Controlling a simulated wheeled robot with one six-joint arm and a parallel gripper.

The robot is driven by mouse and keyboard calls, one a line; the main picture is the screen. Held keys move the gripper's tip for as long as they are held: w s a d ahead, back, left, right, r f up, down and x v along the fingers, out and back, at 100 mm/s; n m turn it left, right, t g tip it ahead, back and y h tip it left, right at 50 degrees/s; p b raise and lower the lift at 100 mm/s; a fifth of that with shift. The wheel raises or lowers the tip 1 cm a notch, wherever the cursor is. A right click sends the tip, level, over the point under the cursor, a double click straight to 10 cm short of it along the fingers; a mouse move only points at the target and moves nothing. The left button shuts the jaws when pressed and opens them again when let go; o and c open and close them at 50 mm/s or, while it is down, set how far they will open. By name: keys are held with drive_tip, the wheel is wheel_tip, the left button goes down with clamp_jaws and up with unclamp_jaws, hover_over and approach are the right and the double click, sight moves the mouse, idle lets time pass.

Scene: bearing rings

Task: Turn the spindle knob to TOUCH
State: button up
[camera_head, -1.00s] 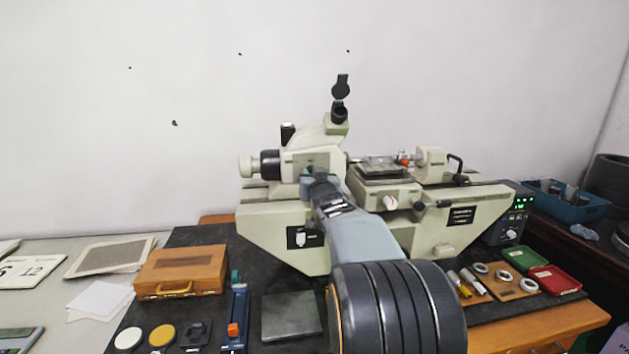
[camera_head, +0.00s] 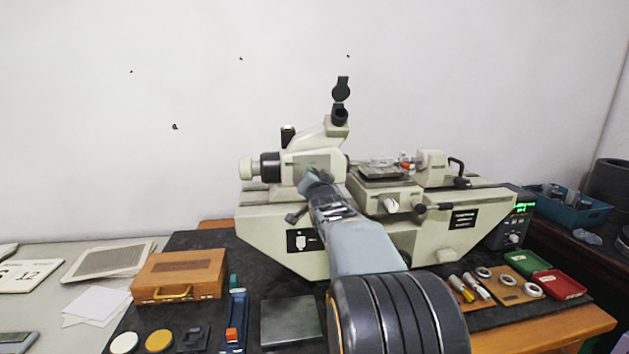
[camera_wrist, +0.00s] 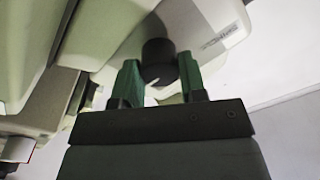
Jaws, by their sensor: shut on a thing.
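The spindle knob (camera_wrist: 158,57) is a round black knob on the pale body of the measuring machine (camera_head: 270,215). In the wrist view it sits between the two green fingers of my gripper (camera_wrist: 159,68), which are shut on its sides. A short white pointer line shows on the knob's near edge, pointing to the lower left. No TOUCH label is legible in either view. In the head view my gripper (camera_head: 312,184) is at the machine's left-centre, under the eyepiece head, and my arm hides the knob.
A readout box (camera_head: 515,218) with green digits stands at the machine's right end. A wooden case (camera_head: 180,274), a grey block (camera_head: 290,320) and a board with rings (camera_head: 510,285) lie in front. A blue bin (camera_head: 568,207) is at the far right.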

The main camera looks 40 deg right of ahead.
idle(0.4)
drive_tip(key=o, duration=0.9)
drive_tip(key=b+v, duration=0.1)
drive_tip(key=v, duration=1.3)
drive_tip(key=shift+b, duration=0.4)
